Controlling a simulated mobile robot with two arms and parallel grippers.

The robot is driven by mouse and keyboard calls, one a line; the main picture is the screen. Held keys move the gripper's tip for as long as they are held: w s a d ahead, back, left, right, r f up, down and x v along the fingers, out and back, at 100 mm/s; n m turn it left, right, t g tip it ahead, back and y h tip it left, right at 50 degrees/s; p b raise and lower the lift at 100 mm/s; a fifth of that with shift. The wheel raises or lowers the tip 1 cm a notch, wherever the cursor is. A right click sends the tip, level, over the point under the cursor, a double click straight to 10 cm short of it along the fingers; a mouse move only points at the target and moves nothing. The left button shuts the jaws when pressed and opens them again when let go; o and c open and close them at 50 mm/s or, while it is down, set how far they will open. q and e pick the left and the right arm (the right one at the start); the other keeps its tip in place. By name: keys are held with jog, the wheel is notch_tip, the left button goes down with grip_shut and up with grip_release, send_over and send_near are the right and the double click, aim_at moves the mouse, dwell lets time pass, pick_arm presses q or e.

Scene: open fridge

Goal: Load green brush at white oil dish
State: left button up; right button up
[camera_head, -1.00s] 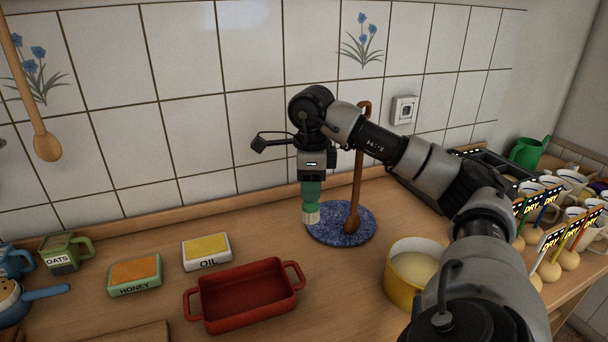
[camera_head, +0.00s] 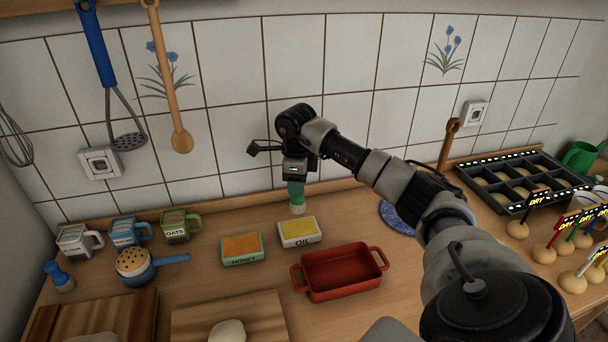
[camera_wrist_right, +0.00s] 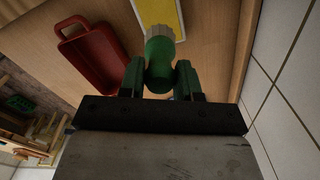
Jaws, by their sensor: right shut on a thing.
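The green brush (camera_head: 296,190) has a green handle and pale bristles. It hangs bristles down from my right gripper (camera_head: 295,178), which is shut on its handle. The brush also shows between the fingers in the right wrist view (camera_wrist_right: 160,58). The white oil dish (camera_head: 299,240), labelled OIL, holds a yellow filling and sits on the counter. In the head view the brush is just behind the dish and above the counter. In the wrist view the dish's yellow filling (camera_wrist_right: 158,13) is just past the bristles. My left gripper is out of view.
A green honey dish (camera_head: 242,260) sits left of the oil dish, and a red baking dish (camera_head: 343,288) sits to its right and nearer me. The tiled wall (camera_head: 230,130) is close behind.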

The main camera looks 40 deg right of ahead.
aim_at(299, 204)
jog(key=shift+s+d+f+b, duration=0.1)
jog(key=shift+d+f+b, duration=0.05)
jog(key=shift+f+b, duration=0.3)
notch_tip(299, 204, down, 4)
jog(key=shift+r+b, duration=0.2)
jog(key=shift+b, duration=1)
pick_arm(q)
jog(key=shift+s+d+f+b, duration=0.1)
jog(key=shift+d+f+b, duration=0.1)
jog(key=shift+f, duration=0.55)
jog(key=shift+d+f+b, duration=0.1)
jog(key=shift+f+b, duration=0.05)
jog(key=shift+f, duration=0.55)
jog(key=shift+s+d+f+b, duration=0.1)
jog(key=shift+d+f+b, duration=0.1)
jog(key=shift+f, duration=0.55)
pick_arm(e)
jog(key=shift+f, duration=0.8)
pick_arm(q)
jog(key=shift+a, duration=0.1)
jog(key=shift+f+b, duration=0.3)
pick_arm(e)
jog(key=shift+f, duration=0.55)
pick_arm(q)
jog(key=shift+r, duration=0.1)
pick_arm(e)
jog(key=shift+r, duration=0.15)
